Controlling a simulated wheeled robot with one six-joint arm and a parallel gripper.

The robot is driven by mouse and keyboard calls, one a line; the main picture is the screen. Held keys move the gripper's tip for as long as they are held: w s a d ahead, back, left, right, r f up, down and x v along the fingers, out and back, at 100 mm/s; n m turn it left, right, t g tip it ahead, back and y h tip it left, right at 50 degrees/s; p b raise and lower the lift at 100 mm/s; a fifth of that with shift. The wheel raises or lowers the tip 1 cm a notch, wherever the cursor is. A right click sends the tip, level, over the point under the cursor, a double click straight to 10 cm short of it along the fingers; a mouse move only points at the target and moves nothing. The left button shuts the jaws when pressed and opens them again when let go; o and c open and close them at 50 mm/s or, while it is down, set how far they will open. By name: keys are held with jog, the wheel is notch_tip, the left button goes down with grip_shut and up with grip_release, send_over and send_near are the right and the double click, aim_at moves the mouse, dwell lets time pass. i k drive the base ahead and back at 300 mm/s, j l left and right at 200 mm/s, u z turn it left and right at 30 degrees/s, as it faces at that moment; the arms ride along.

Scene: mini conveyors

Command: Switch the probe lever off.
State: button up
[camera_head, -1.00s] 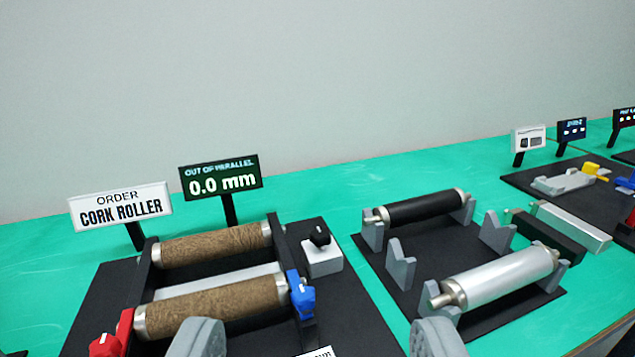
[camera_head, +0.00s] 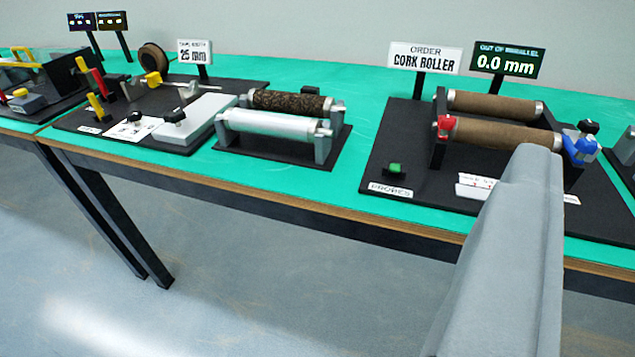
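On the black board of the cork roller station, a small black switch with a green top (camera_head: 395,169) stands behind a white label reading PROBES (camera_head: 390,190). Whether it is on or off is too small to tell. A large grey part of my gripper (camera_head: 525,170) reaches up from the bottom right. Its tip overlaps the front cork roller (camera_head: 495,134) in the picture, well right of the switch. Only one grey shape shows, so I cannot tell how the fingers stand. No held object shows.
The station carries two cork rollers, a red block (camera_head: 446,126), a blue block (camera_head: 578,148) and a display reading 0.0 mm (camera_head: 507,62). A roller rack (camera_head: 228,142) stands to its left, with green table between. Open floor (camera_head: 280,290) lies in front.

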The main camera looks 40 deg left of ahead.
aim_at(394, 168)
jog(key=k+j, duration=0.35)
jog(key=k, duration=0.15)
jog(key=k+j, duration=0.35)
jog(key=k, duration=0.2)
jog(key=u, duration=0.05)
